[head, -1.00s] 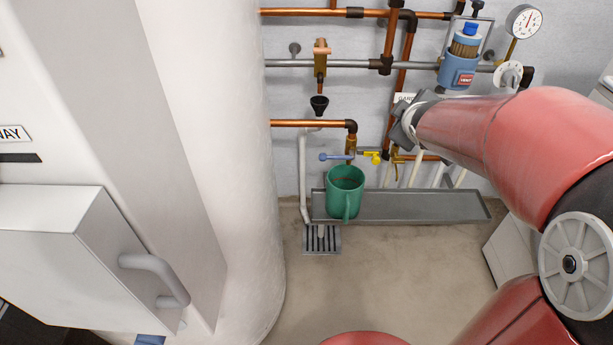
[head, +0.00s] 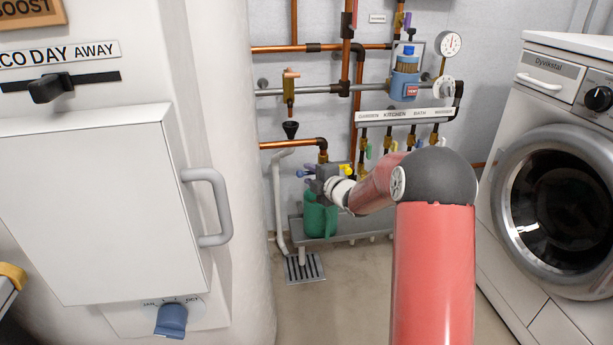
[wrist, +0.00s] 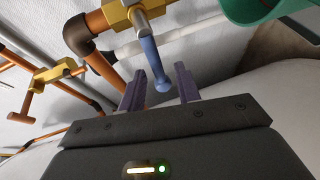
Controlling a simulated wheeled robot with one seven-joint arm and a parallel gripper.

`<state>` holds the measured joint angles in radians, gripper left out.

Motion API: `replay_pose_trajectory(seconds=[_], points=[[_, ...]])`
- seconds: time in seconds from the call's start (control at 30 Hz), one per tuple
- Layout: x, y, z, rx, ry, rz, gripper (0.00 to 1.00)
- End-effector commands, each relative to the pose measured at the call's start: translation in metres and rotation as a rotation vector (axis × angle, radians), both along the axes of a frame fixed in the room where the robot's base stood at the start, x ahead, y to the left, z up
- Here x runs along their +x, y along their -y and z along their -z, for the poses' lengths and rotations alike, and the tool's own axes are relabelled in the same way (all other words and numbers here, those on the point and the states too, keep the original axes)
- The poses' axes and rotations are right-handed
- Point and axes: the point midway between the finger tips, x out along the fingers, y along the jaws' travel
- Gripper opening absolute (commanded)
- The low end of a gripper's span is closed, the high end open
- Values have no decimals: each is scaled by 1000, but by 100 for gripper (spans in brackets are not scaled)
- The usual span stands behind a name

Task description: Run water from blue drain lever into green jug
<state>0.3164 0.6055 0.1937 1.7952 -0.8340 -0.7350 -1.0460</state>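The blue drain lever (wrist: 153,62) is on a brass valve (wrist: 146,12) on a copper pipe. In the wrist view its rounded tip lies between my two fingers, with gaps visible on both sides. My gripper (wrist: 158,88) is open around the lever's end. In the head view my gripper (head: 318,180) is at the valve, above the green jug (head: 318,218), and hides most of the lever and the jug's mouth. The jug stands upright on the grey tray (head: 352,231). Part of it shows in the wrist view (wrist: 250,12). No water is visible.
A funnel (head: 290,130) and white drain pipe (head: 277,195) are left of the valve. A floor grate (head: 304,268) lies in front. A yellow-handled tap (head: 346,169) is close right of my gripper. A white boiler stands left, a washing machine (head: 560,150) right.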

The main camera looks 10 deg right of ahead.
Motion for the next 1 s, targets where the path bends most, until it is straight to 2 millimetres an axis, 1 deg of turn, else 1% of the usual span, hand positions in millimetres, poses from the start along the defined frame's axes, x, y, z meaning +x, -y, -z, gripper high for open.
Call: replay_pose_trajectory(seconds=[0.03, 0.1, 0.2, 0.47, 0.57, 0.73, 1.0], points=[[6, -3, 2, 1, 1, -1, 33], [13, -6, 3, 1, 0, -1, 33], [18, -8, 3, 1, 1, -1, 33], [19, -9, 3, 1, 0, 0, 33], [19, -9, 3, 1, 0, 0, 22], [19, -8, 3, 1, 0, 0, 0], [19, -8, 4, 1, -1, 0, 0]])
